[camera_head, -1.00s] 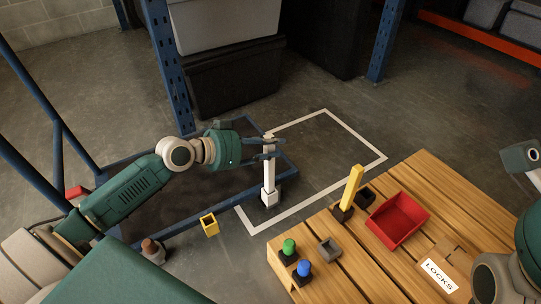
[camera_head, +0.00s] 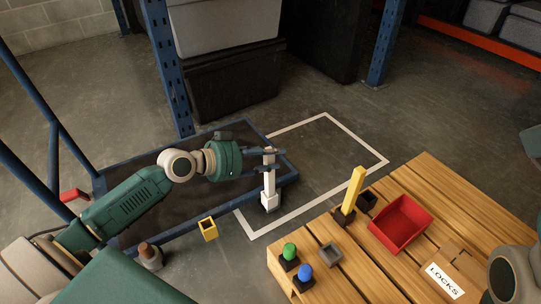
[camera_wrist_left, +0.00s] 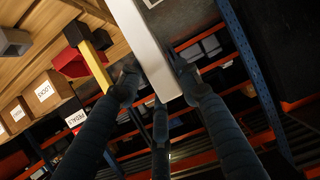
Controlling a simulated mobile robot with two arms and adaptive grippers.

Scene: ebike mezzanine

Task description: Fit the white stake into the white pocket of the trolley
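The white stake (camera_head: 269,182) stands upright over the near right corner of the blue-framed trolley (camera_head: 190,229). My left gripper (camera_head: 268,160) is shut on it near its top; the wrist view shows the gripper's dark fingers (camera_wrist_left: 157,80) on both sides of the stake (camera_wrist_left: 148,45). The white pocket (camera_head: 269,202) is at that corner of the trolley. The stake's lower end meets the pocket and appears to be inside its mouth; the depth is hidden. My right arm shows at the right edge, its gripper outside the picture.
A yellow pocket (camera_head: 208,229) sits on the trolley's near side. The wooden table (camera_head: 345,262) carries a yellow stake (camera_head: 352,190), a red bin (camera_head: 401,226), green (camera_head: 289,252) and blue (camera_head: 305,272) knobs, and a LOCKS box (camera_head: 446,279). A blue rack post (camera_head: 168,70) stands behind the trolley.

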